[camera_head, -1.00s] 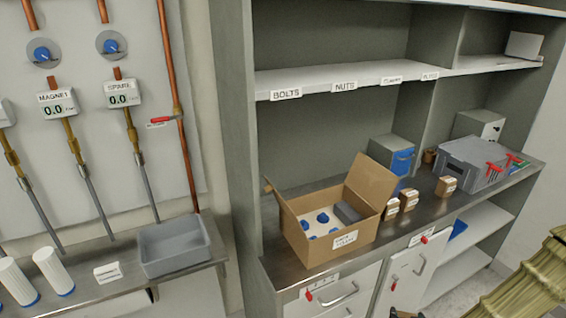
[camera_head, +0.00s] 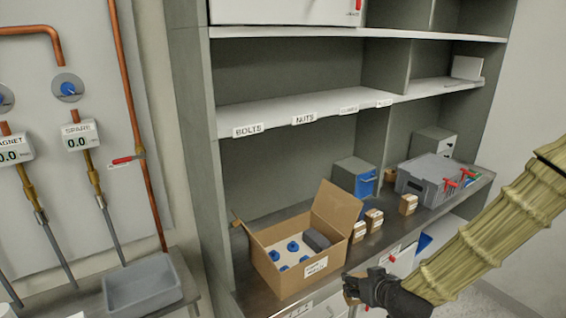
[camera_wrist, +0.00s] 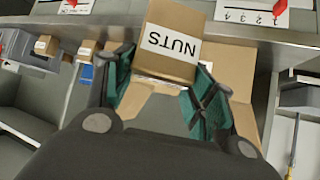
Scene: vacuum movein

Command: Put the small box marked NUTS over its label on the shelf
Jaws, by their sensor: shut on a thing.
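The small cardboard box marked NUTS (camera_wrist: 168,45) is between the two green fingers of my gripper (camera_wrist: 160,85) in the wrist view, with its lettering upside down. In the head view my black gripper (camera_head: 362,288) is at the lower right, in front of the counter and below the open carton. Only a bit of the held box (camera_head: 350,286) shows there. The NUTS label (camera_head: 305,119) is on the front edge of the white shelf, right of the BOLTS label (camera_head: 248,130). The gripper is lower than this shelf and apart from it.
An open carton (camera_head: 285,270) with blue parts stands on the counter. Three small boxes (camera_head: 373,220), a blue-fronted cabinet (camera_head: 355,178) and a grey crate (camera_head: 430,175) stand to its right. The shelf (camera_head: 275,112) is bare behind its BOLTS and NUTS labels.

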